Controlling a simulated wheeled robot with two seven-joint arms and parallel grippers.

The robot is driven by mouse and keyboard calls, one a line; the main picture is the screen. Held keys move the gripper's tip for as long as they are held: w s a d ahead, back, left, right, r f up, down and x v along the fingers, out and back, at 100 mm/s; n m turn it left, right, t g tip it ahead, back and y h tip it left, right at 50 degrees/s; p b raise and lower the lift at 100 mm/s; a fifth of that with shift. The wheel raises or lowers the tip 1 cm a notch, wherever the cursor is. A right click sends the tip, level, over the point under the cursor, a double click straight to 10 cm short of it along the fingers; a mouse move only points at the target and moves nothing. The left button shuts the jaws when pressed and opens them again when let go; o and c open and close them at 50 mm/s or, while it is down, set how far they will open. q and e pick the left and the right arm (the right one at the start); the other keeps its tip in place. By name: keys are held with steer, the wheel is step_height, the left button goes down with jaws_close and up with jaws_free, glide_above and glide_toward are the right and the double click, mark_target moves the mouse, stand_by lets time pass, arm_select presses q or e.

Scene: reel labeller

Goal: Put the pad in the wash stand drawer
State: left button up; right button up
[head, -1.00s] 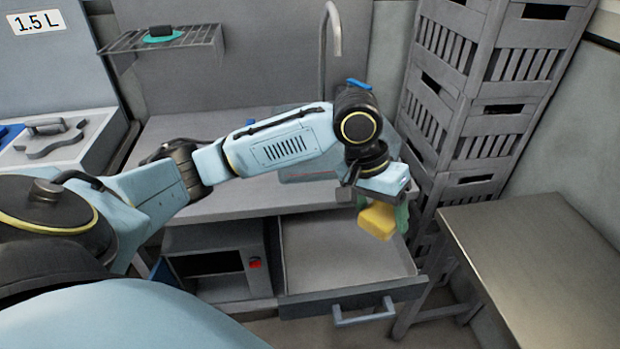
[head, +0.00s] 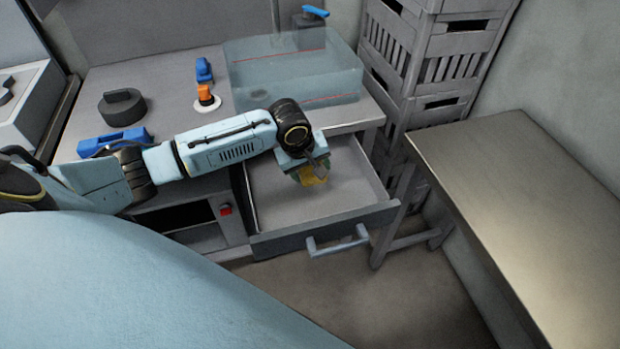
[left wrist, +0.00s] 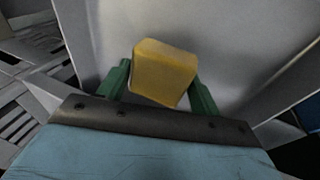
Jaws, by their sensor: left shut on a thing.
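The yellow pad (head: 312,177) is held by my left gripper (head: 311,173) over the open wash stand drawer (head: 268,205). In the left wrist view the pad (left wrist: 164,72) sits between the two green fingers of the gripper (left wrist: 160,82), which are shut on it. The grey drawer floor and walls (left wrist: 225,40) show behind it. The pad is inside the drawer's outline; whether it touches the floor I cannot tell. The drawer looks otherwise empty, with its handle (head: 337,244) at the front. My right gripper is not in view.
Stacked grey crates (head: 430,60) and a metal table (head: 520,190) are at the right.

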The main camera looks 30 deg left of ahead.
mark_target(310, 190)
arm_select(q)
step_height(310, 190, down, 4)
steer(key=shift+r+b, duration=0.25)
steer(key=shift+b, duration=0.15)
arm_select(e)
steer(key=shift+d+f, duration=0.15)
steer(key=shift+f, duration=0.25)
arm_select(q)
steer(key=shift+f, duration=0.1)
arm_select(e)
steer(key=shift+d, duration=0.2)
arm_select(q)
steer(key=shift+f, duration=0.1)
steer(key=shift+f, duration=0.35)
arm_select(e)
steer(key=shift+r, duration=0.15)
